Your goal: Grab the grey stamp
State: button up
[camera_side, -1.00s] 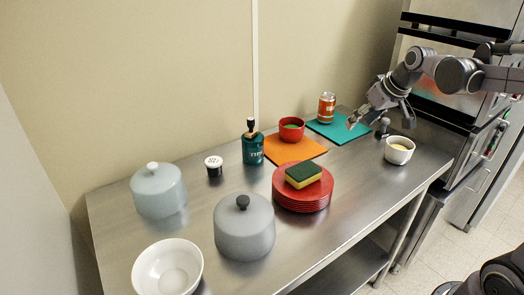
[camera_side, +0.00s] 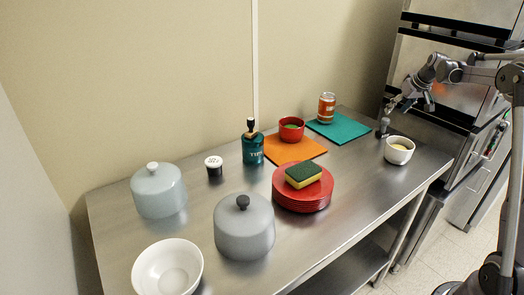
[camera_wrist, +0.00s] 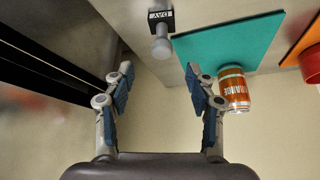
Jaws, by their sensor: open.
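The grey stamp (camera_side: 383,126) stands upright at the back right of the steel table, between the teal mat and the white bowl. It also shows in the wrist view as a grey knobbed handle (camera_wrist: 161,46) on a dark block marked "DAY", at the top middle. My gripper (camera_side: 409,104) is above and just right of the stamp in the side view. In the wrist view my gripper (camera_wrist: 158,73) is open and empty, its fingers wide apart. The stamp appears beyond the fingertips, roughly in line with the gap between them, and apart from them.
A teal mat (camera_side: 345,130) with an orange can (camera_side: 326,108) lies left of the stamp. A white bowl (camera_side: 399,157) with yellow contents stands in front. An orange mat (camera_side: 308,150) bears a red bowl (camera_side: 291,132). Red plates (camera_side: 300,203) hold a sponge (camera_side: 303,174).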

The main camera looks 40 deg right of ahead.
aim_at(387, 119)
jog(key=shift+x, duration=4.35)
jog(key=shift+a, duration=0.15)
grip_shut()
